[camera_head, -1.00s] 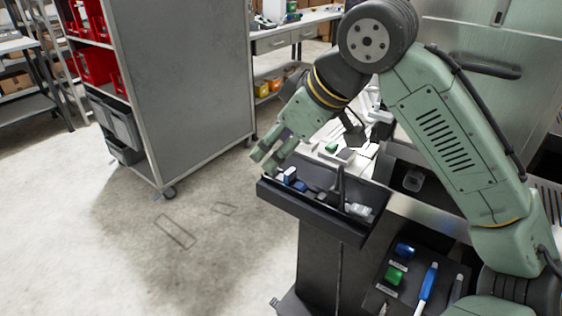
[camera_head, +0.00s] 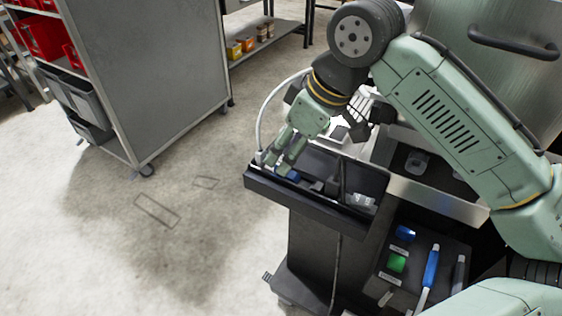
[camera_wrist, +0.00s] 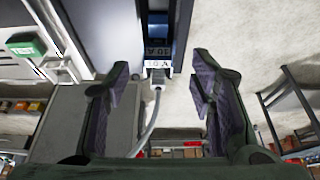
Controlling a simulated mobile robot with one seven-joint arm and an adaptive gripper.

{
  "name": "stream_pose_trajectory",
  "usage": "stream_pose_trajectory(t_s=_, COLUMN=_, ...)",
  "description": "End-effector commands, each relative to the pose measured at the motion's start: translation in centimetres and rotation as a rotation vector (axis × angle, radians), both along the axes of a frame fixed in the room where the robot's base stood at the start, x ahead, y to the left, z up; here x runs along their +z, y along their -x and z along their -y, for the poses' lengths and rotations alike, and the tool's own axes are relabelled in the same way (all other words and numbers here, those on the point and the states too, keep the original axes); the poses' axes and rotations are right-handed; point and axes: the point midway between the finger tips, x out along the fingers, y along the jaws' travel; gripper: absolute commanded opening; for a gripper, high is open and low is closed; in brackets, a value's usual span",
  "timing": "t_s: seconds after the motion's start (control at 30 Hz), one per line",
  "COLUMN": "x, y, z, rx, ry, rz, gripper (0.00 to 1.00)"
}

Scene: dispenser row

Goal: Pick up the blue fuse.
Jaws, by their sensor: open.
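The blue fuse (camera_head: 292,174) shows as a small blue piece at the left end of a black tray (camera_head: 310,205), partly hidden by my gripper. My gripper (camera_head: 277,163) is open and points down over that end of the tray, very close to the blue piece. In the wrist view my gripper's fingers (camera_wrist: 161,72) stand apart, with nothing held between them. I cannot tell there which part is the fuse.
A grey cable (camera_wrist: 157,105) runs from the labelled bay. A green block marked TEST (camera_wrist: 26,45) is at the wrist view's left. Below the tray, a panel holds a blue piece (camera_head: 404,233), a green piece (camera_head: 397,262) and a blue-handled tool (camera_head: 431,268). A grey cabinet (camera_head: 150,75) stands left over open floor.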

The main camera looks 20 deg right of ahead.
Motion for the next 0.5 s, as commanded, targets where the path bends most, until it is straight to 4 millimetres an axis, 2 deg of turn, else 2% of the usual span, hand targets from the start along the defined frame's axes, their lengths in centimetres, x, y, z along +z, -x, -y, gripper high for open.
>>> stream_pose_trajectory(t_s=0.23, x=-2.9, y=-1.1, z=-0.6, rx=0.0, ry=0.002, rz=-0.001, gripper=0.5)
stream_pose_trajectory(t_s=0.5, x=-3.4, y=-1.3, z=-0.7, rx=0.0, ry=0.001, rz=0.001, gripper=0.5)
